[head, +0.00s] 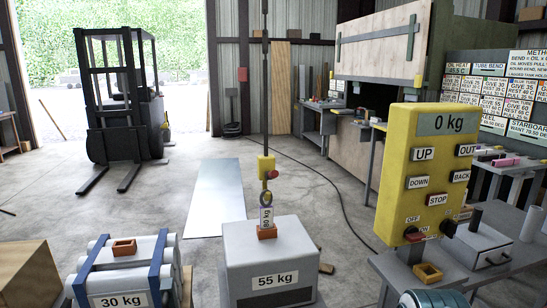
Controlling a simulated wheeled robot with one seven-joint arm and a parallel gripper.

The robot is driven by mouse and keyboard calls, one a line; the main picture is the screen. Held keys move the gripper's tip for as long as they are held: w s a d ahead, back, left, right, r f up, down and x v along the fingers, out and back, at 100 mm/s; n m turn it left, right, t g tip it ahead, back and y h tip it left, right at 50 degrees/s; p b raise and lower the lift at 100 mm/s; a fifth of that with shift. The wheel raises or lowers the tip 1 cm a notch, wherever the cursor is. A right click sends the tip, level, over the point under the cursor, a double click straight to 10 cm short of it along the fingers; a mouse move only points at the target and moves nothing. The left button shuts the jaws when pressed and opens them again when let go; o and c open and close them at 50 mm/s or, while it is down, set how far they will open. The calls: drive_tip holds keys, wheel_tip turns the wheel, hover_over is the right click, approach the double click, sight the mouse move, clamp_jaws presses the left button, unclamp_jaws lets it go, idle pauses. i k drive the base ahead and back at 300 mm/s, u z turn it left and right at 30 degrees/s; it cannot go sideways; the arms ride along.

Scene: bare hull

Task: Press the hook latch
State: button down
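A yellow hook block (266,166) hangs on a dark line from above, near the middle of the head view. A small red part (273,174) shows on its right side; it may be the latch. I cannot tell whether the tag touches the fitting. My gripper is not in view.
A yellow control panel (426,165) reading 0 kg, with labelled buttons, stands on a bench at right. A bundle marked 30 kg (125,280) lies at lower left. A forklift (120,105) stands at the back left. A pale floor strip (217,195) lies clear behind the box.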

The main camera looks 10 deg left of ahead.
sight(269, 175)
drive_tip(key=z, duration=1.45)
drive_tip(key=k, duration=0.85)
drive_tip(key=u, duration=1.5)
drive_tip(key=i, duration=0.8)
drive_tip(key=z, duration=0.6)
drive_tip(key=i, duration=1.35)
drive_tip(key=u, duration=0.85)
